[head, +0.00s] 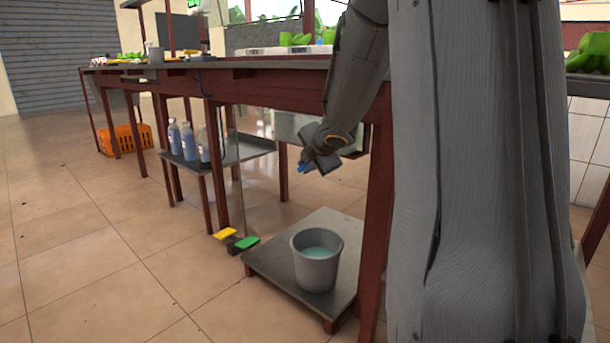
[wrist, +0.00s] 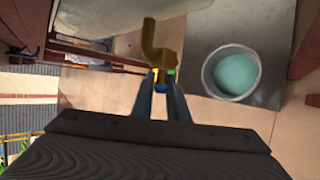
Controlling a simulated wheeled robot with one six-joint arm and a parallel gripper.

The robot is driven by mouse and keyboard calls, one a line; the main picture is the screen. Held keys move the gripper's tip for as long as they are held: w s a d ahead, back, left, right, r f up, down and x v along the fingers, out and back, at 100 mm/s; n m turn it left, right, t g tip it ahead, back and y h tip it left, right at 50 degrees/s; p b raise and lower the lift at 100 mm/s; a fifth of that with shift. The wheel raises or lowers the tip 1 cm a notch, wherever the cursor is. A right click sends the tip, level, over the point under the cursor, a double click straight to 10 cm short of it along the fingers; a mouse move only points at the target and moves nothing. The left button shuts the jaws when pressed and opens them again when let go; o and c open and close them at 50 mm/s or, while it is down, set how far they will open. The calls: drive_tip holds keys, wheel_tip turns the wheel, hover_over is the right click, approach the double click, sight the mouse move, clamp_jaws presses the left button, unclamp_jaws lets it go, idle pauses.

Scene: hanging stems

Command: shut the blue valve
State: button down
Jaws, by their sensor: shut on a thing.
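The blue valve (wrist: 160,87) shows as a small blue piece between the fingertips of my gripper (wrist: 160,92) in the wrist view. My gripper is shut on it, and the fingers hide most of it. A brass spout (wrist: 161,45) with a bent end stands just beyond the fingertips. In the head view my gripper (head: 306,164) is under the table, at the sink, and a bit of the blue valve (head: 302,169) shows at its tip. How far the valve is turned cannot be told.
A grey bucket (head: 315,272) with teal liquid stands on a low platform (head: 276,252) below. A yellow piece (head: 225,233) and a green piece (head: 246,242) are beside it. Bottles (head: 189,142) stand on a lower shelf. Red table legs and the tabletop edge are close to my arm.

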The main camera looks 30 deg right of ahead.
drive_tip(key=shift+a+f+m+t+b, duration=0.15)
drive_tip(key=shift+t+b, duration=0.5)
drive_tip(key=shift+b, duration=1.3)
drive_tip(key=shift+a+f+m+t+b, duration=0.15)
drive_tip(key=shift+t+b, duration=0.5)
drive_tip(key=shift+b, duration=1.25)
drive_tip(key=shift+d+m+t+y+b, duration=0.1)
drive_tip(key=shift+m+t+y+b, duration=0.5)
drive_tip(key=shift+t, duration=1.2)
drive_tip(key=shift+m+t, duration=0.3)
drive_tip(key=shift+t, duration=0.4)
drive_tip(key=shift+s+d+h, duration=0.1)
drive_tip(key=shift+d+h, duration=0.1)
drive_tip(key=shift+h, duration=0.1)
drive_tip(key=c, duration=1.7)
unclamp_jaws()
